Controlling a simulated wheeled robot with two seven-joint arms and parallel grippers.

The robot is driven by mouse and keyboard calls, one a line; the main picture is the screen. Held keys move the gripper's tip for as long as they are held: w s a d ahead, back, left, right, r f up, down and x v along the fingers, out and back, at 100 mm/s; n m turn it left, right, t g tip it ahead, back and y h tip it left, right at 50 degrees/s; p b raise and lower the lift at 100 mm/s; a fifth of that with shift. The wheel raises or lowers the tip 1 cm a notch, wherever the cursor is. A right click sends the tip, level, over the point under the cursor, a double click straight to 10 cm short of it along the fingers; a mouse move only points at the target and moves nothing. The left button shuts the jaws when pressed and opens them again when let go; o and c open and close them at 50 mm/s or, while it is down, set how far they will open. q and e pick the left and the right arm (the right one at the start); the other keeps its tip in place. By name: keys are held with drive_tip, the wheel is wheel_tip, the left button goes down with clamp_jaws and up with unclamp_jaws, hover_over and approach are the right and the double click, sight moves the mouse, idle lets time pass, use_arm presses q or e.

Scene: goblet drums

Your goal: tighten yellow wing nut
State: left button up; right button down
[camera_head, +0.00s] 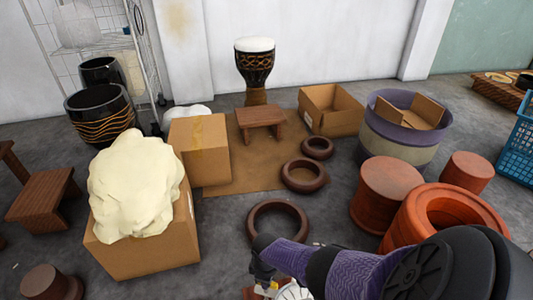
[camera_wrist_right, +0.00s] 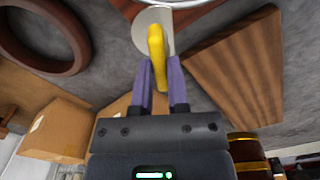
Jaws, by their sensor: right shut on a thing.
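The yellow wing nut (camera_wrist_right: 156,45) sits between the purple fingers of my right gripper (camera_wrist_right: 159,65) in the right wrist view. The fingers are shut on it, one on each side. A pale rounded metal piece (camera_wrist_right: 142,30) lies just behind the wing nut, under a curved shiny rim (camera_wrist_right: 175,3) at the top edge. In the head view my right arm reaches to the bottom middle, and its gripper (camera_head: 264,281) is small and partly cut off there. A white rounded part (camera_head: 294,291) shows beside it at the bottom edge. My left gripper is not in view.
A brown ring (camera_head: 251,217) lies on the floor just beyond my right gripper. An orange-red ring (camera_head: 400,215) and a round red block (camera_head: 371,195) stand to its right. A box with a cream sack (camera_head: 135,188) stands left. A striped wooden surface (camera_wrist_right: 245,65) is close in the wrist view.

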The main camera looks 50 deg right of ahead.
drive_tip(key=m, duration=0.4)
drive_tip(key=shift+m, duration=0.3)
drive_tip(key=m, duration=0.2)
drive_tip(key=shift+m, duration=0.3)
drive_tip(key=m, duration=0.5)
drive_tip(key=shift+p, duration=0.35)
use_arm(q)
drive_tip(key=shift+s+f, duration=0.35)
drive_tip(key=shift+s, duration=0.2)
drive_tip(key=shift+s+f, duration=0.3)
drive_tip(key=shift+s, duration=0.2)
use_arm(e)
drive_tip(key=shift+m, duration=0.7)
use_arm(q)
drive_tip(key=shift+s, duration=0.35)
use_arm(e)
drive_tip(key=c, duration=0.7)
unclamp_jaws()
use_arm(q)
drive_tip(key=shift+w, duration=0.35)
use_arm(e)
drive_tip(key=shift+o, duration=0.4)
drive_tip(key=shift+r, duration=0.1)
